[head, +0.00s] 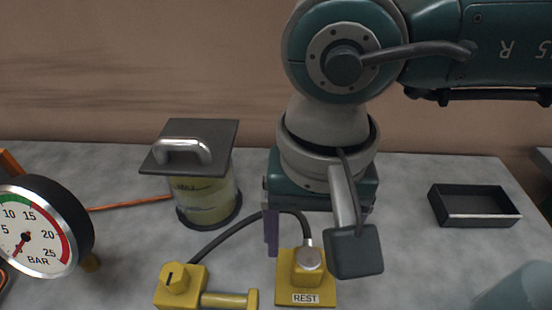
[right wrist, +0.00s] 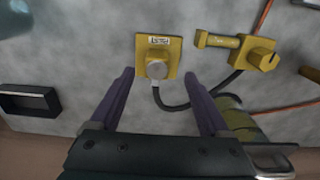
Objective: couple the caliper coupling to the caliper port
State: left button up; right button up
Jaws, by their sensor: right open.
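The caliper coupling appears to be the round grey metal fitting (head: 308,259) seated on the yellow block marked REST (head: 291,292); a dark hose (head: 232,228) runs from it. In the right wrist view the fitting (right wrist: 156,69) shows between the two purple fingertips of my right gripper (right wrist: 159,73). The gripper is open, with a gap to the fitting on both sides in that view; I cannot tell its height above it. In the head view one purple finger shows left of the fitting. I cannot identify the caliper port for certain. My left gripper is not in view.
A yellow valve-like body with a horizontal tube (head: 228,300) stands left of the REST block, by the hose's other end. A lidded yellowish canister (head: 205,199) is behind it. A pressure gauge (head: 40,228) is at far left, an empty black tray (head: 474,206) at right.

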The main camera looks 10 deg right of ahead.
aim_at(309, 265)
jog(key=shift+f, duration=0.15)
jog(key=f, duration=0.5)
jog(key=shift+s+d, duration=0.1)
jog(key=shift+s, duration=0.15)
grip_shut()
dwell(0.7)
